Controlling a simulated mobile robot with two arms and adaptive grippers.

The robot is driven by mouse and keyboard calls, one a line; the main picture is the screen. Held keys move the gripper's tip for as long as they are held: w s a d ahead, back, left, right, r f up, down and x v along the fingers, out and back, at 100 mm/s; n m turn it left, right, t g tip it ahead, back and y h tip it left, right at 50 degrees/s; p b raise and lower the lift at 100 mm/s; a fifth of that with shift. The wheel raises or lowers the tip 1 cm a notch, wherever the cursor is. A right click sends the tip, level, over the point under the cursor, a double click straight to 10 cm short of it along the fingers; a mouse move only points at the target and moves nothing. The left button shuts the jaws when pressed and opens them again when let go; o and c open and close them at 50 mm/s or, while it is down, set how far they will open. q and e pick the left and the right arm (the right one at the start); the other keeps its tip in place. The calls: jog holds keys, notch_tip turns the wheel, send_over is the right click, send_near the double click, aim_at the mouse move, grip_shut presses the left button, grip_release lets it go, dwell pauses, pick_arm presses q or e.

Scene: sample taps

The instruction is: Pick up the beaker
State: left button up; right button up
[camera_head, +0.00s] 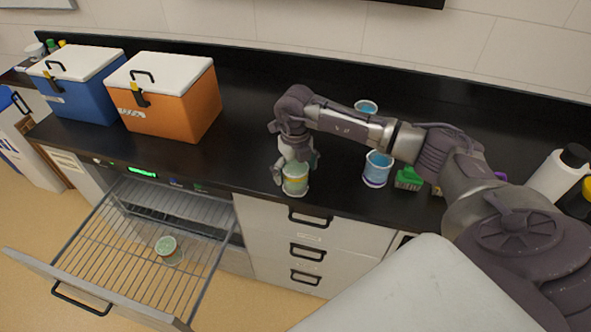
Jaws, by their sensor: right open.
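A beaker with a yellow and green band (295,181) stands upright near the front edge of the black counter. My right gripper (295,168) is open and points down at this beaker, with a finger at each side of its upper part. I cannot tell whether the fingers touch it; the gripper hides part of its top. Another beaker, with blue contents (377,170), stands to the right. A second blue one (366,107) stands farther back, partly hidden by my arm. A small beaker (167,248) is on the pulled-out wire rack at lower left. My left gripper is out of view.
An orange cooler (178,108) and a blue cooler (72,95) stand on the counter's left. A green item (408,178) and a white bottle (557,175) are to the right. The wire rack (110,240) juts out below the counter. Counter between the orange cooler and my gripper is clear.

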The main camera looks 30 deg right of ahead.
jog(key=shift+f, duration=0.55)
jog(key=c, duration=1.1)
jog(key=shift+r, duration=0.1)
jog(key=shift+c, duration=0.2)
